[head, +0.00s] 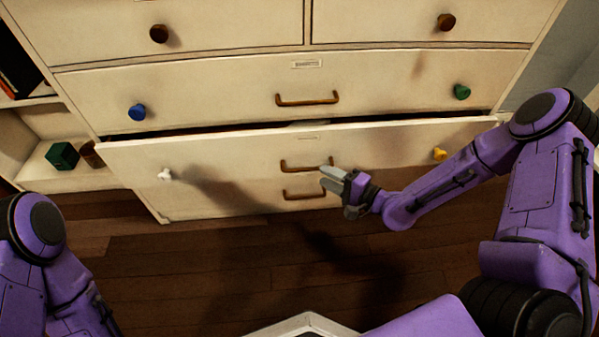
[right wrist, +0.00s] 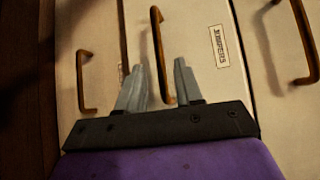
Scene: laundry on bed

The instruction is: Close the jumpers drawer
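The pulled-out drawer (head: 235,155) sits low in the cream dresser and stands partly open, with a dark gap along its top edge. Its front has a white knob, a yellow knob and a brass handle (head: 300,164). A small label (right wrist: 218,46) on it is too blurred for me to read surely. My right gripper (head: 332,178) is at the right end of this handle. In the right wrist view my right gripper (right wrist: 160,66) has its fingers apart, with the handle (right wrist: 157,40) showing between them; I cannot tell whether they touch it. My left gripper is out of view.
The drawer above (head: 230,90), with blue and green knobs, looks shut. A lower brass handle (head: 304,195) shows just beneath the open drawer's handle. Wooden floor (head: 200,260) lies clear in front.

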